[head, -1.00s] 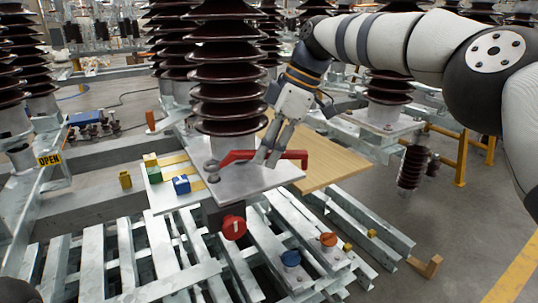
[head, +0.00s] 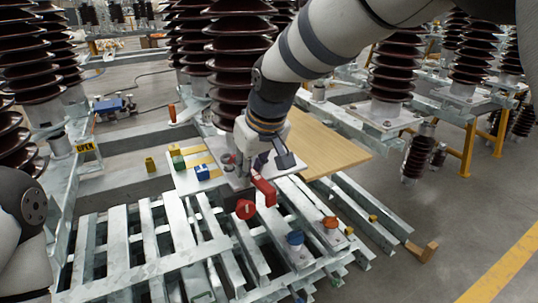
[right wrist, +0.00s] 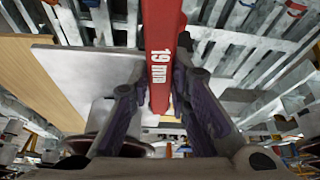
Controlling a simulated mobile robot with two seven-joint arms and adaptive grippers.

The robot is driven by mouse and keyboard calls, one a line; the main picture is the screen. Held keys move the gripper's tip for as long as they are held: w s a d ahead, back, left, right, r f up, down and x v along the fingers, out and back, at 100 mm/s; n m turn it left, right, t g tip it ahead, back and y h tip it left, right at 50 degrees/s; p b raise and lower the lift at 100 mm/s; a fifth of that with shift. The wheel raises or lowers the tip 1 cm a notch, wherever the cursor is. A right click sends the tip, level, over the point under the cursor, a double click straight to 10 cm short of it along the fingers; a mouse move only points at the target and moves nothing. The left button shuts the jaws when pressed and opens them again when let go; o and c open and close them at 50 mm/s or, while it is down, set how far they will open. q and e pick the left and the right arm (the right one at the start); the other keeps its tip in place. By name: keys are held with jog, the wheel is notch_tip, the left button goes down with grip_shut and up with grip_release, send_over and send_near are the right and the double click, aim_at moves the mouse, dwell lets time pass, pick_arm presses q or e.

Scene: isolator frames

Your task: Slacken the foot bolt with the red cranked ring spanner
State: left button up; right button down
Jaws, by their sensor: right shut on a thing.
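The red cranked ring spanner (head: 263,189) shows partly in the head view, one end pointing towards me over the front edge of the metal foot plate (head: 234,181). My right gripper (head: 258,170) is shut on it. In the right wrist view the red shank (right wrist: 161,40), marked 19 mm, runs between the fingers (right wrist: 160,105). The foot bolt lies near the plate's left corner beside the gripper; the gripper and spanner obscure it, so I cannot tell how the ring sits on it. Only part of my left arm shows at the left edge; its gripper is out of view.
A brown ribbed insulator (head: 235,60) rises just behind the gripper. A wooden board (head: 330,148) lies to the right.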

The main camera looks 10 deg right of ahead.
jog(key=shift+s+a+m, duration=0.1)
jog(key=shift+a+m, duration=0.45)
jog(key=shift+m, duration=0.05)
jog(key=shift+r, duration=0.15)
notch_tip(320, 180, up, 3)
jog(key=shift+d, duration=0.15)
jog(key=shift+r, duration=0.3)
jog(key=shift+f, duration=1.9)
jog(key=shift+f, duration=1.15)
